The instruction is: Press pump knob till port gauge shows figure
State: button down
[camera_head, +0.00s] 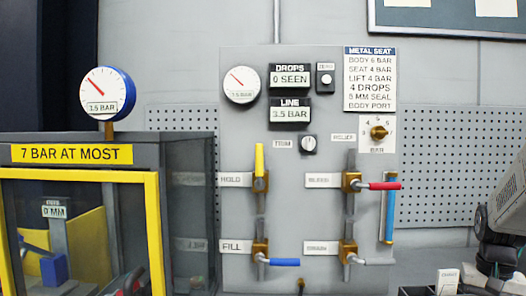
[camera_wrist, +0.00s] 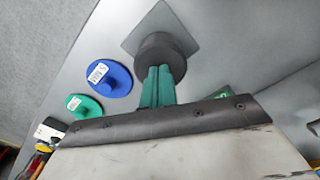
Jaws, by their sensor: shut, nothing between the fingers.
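The pump knob appears to be the round black knob (camera_wrist: 163,50) on a square grey plate in the wrist view. My gripper (camera_wrist: 158,72) has its green fingers shut together, with their tips at the near edge of this knob. Whether they touch it is unclear. The LINE display (camera_head: 290,115) reads 3.5 BAR. Which gauge is the port gauge is not marked clearly.
A sign (camera_head: 72,154) says 7 BAR AT MOST. The placard (camera_head: 370,79) lists body 6 bar and seat 4 bar. The panel has yellow (camera_head: 260,160), red (camera_head: 384,186) and blue (camera_head: 284,262) valve handles. Blue (camera_wrist: 109,78) and green (camera_wrist: 84,106) discs lie left of my gripper.

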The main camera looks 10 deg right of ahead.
jog(key=shift+r, duration=2.15)
jog(key=shift+f, duration=0.15)
dwell(1.8)
dwell(1.6)
jog(key=shift+f, duration=1.5)
jog(key=shift+r, duration=1.65)
